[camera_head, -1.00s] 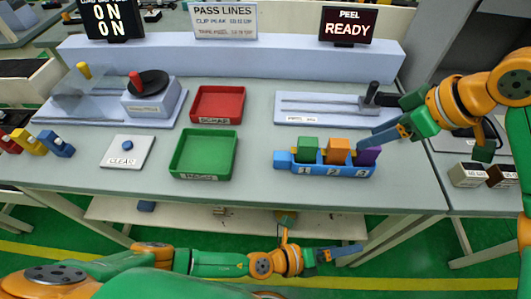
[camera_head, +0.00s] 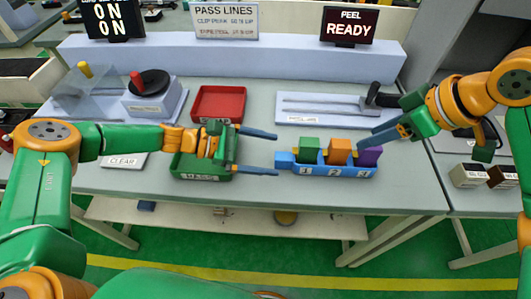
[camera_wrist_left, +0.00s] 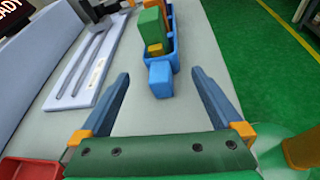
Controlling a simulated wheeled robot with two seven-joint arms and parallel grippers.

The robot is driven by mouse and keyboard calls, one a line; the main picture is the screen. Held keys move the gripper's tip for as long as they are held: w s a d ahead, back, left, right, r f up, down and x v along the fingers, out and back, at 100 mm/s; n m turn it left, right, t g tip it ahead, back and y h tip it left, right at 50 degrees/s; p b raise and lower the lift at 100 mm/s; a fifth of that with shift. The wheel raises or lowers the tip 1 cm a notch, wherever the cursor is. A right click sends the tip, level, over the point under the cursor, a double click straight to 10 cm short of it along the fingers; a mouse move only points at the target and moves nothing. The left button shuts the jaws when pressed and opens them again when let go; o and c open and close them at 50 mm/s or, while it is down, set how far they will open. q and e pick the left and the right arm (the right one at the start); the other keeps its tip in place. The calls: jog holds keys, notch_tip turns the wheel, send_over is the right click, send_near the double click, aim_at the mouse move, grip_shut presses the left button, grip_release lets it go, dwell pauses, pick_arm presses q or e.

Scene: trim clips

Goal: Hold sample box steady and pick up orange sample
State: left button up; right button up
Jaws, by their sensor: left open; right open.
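The blue sample box (camera_head: 320,171) stands on the table right of centre, with slots marked 1, 2 and 3. It holds a green sample (camera_head: 309,151), the orange sample (camera_head: 340,151) in the middle and a purple sample (camera_head: 370,156). My left gripper (camera_head: 277,153) is open, its fingers pointing right at the box's left end. My right gripper (camera_head: 380,134) is open above and behind the box's right end.
A green tray (camera_head: 185,168) lies under my left forearm, with a red tray (camera_head: 208,101) behind it. The table's front edge runs close in front of the box.

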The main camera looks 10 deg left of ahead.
aim_at(282, 158)
pick_arm(q)
jog(key=x, duration=0.7)
jog(key=shift+s+f, duration=0.15)
jog(key=shift+f, duration=0.2)
jog(key=c, duration=1.4)
